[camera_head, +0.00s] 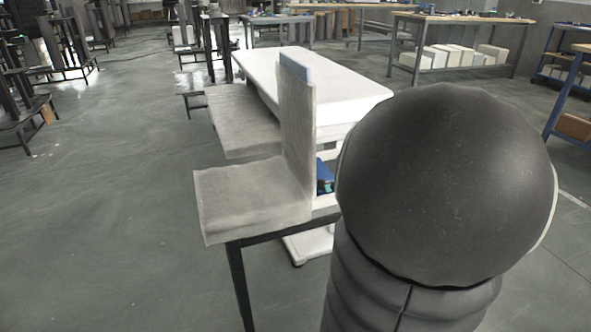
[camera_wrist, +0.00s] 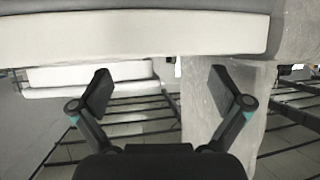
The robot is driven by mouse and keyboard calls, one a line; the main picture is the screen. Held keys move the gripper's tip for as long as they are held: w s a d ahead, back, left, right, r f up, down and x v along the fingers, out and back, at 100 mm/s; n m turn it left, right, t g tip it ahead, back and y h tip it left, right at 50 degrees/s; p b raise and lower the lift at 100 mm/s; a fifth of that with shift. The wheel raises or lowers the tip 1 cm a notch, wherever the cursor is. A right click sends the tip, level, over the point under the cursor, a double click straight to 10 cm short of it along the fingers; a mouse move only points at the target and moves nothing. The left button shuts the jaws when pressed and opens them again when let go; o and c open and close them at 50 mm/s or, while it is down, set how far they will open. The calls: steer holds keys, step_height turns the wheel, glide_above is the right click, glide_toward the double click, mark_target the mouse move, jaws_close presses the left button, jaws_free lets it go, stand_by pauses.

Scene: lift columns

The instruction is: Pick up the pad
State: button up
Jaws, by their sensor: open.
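I cannot tell for sure which thing is the pad. In the head view, a grey chair-like piece has a flat cushion-like seat (camera_head: 250,195) and an upright back panel (camera_head: 297,130). A blue edge (camera_head: 294,66) shows at the top of that panel. In the wrist view, my gripper (camera_wrist: 160,84) is open, with its two fingers wide apart and nothing seen between them. A thick white slab (camera_wrist: 140,37) spans the picture above the fingertips. A pale grey panel (camera_wrist: 190,105) shows behind the right finger. My gripper is hidden in the head view.
A white table (camera_head: 320,72) stands behind the chair-like piece, with another grey seat (camera_head: 240,115) beside it. My dark arm covers the right front. Dark bars (camera_wrist: 135,110) lie beyond the fingers in the wrist view. The floor (camera_head: 110,230) at left is clear.

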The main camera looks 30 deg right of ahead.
steer(key=x, duration=0.4)
steer(key=b+x, duration=0.1)
steer(key=x, duration=0.4)
steer(key=shift+r+b, duration=0.25)
steer(key=shift+b, duration=0.05)
steer(key=c, duration=1.3)
